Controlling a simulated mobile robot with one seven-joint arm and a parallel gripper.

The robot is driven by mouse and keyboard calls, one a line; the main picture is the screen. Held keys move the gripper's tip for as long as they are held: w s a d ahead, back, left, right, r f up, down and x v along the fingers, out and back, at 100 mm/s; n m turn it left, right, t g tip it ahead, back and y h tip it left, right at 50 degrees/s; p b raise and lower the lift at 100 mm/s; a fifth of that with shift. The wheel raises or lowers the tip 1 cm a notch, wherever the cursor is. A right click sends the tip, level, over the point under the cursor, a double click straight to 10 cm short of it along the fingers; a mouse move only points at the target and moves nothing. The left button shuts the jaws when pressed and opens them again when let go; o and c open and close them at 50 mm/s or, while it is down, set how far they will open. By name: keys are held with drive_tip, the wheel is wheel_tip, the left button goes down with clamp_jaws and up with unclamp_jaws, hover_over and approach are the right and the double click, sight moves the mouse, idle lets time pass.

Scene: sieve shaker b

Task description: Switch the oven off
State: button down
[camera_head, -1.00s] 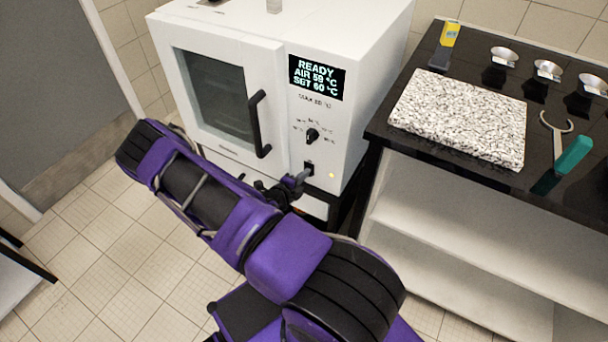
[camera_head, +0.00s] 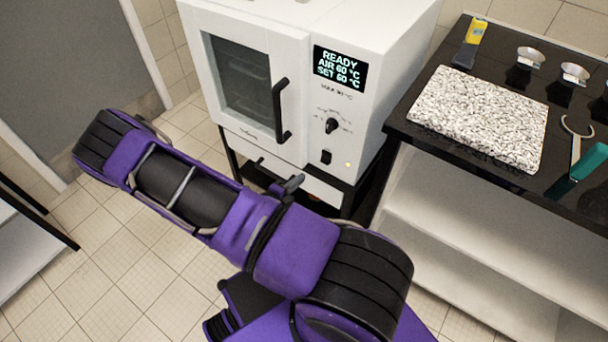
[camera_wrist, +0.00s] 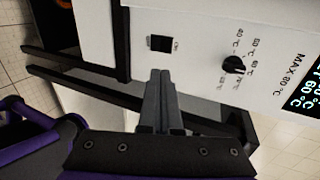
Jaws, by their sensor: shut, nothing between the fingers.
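The white oven (camera_head: 245,20) stands at the back with its door shut; its display (camera_head: 340,69) reads READY, AIR 60 °C, SET 60 °C. A black knob (camera_head: 332,126) is below the display. The black rocker switch (camera_head: 326,157) is under the knob, with a small lit yellowish lamp (camera_head: 348,165) to its right. In the wrist view the switch (camera_wrist: 161,44) lies beyond my fingertips, with a gap between. My gripper (camera_wrist: 160,75) is shut and empty. In the head view my gripper (camera_head: 294,183) is below and left of the switch, apart from the oven front.
The oven rests on a black-framed stand (camera_head: 352,205). Tiled floor is open at left.

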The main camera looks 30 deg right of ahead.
sight(323, 161)
idle(0.3)
drive_tip(key=shift+w+a+f, duration=0.3)
drive_tip(key=shift+f, duration=0.35)
drive_tip(key=shift+d, duration=0.1)
drive_tip(key=b+x, duration=0.1)
drive_tip(key=x, duration=1.3)
drive_tip(key=shift+b, duration=0.4)
